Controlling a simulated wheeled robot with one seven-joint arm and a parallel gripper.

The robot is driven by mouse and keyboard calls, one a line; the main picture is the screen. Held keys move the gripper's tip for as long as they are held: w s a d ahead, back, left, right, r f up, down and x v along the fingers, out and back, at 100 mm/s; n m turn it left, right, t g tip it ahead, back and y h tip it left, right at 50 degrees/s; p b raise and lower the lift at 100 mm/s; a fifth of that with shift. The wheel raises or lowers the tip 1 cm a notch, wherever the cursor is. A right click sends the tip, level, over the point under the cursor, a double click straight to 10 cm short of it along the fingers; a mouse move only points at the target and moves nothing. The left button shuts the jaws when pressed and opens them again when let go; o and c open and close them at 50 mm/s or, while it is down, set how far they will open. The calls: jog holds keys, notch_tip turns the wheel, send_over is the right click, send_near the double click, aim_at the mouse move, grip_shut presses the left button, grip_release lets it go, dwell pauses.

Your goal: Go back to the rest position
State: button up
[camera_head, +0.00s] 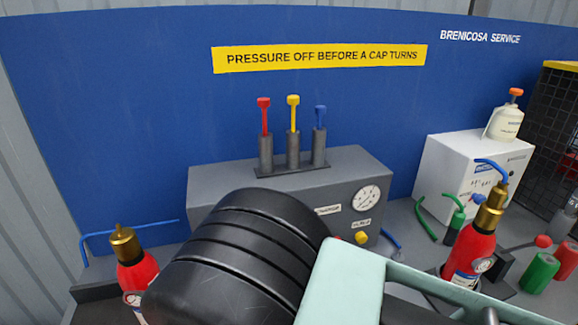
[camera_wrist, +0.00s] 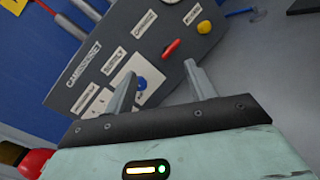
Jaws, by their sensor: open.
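My gripper (camera_wrist: 160,90) shows in the wrist view with its two grey fingers apart and nothing between them. It faces the labelled front of a grey control box, which carries a blue knob (camera_wrist: 141,84), a red lever (camera_wrist: 171,47) and a yellow knob (camera_wrist: 204,26). I cannot tell how far the fingers are from that front. In the head view, my dark arm and pale green wrist cover the lower middle and hide much of the grey control box (camera_head: 225,190); the fingers are out of sight there.
A white box (camera_head: 450,170) bears a white bottle (camera_head: 505,122). A black mesh cage (camera_head: 550,120) stands far right.

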jog(key=s+d+r+m+g+h+b, duration=0.1)
jog(key=s+d+r+m+g+h, duration=0.2)
jog(key=d+r+m+g+h, duration=0.25)
jog(key=s+d+r+m+g+h, duration=0.2)
jog(key=s+d+m+g+h, duration=0.25)
jog(key=d+m+g, duration=0.3)
jog(key=s+a+r+m+g+y+b, duration=0.2)
jog(key=s+a+r+m+g+y, duration=0.3)
jog(key=s+a+m+y, duration=0.3)
jog(key=r+y, duration=0.1)
jog(key=y, duration=0.3)
jog(key=shift+s+a, duration=0.15)
jog(key=shift+a, duration=0.2)
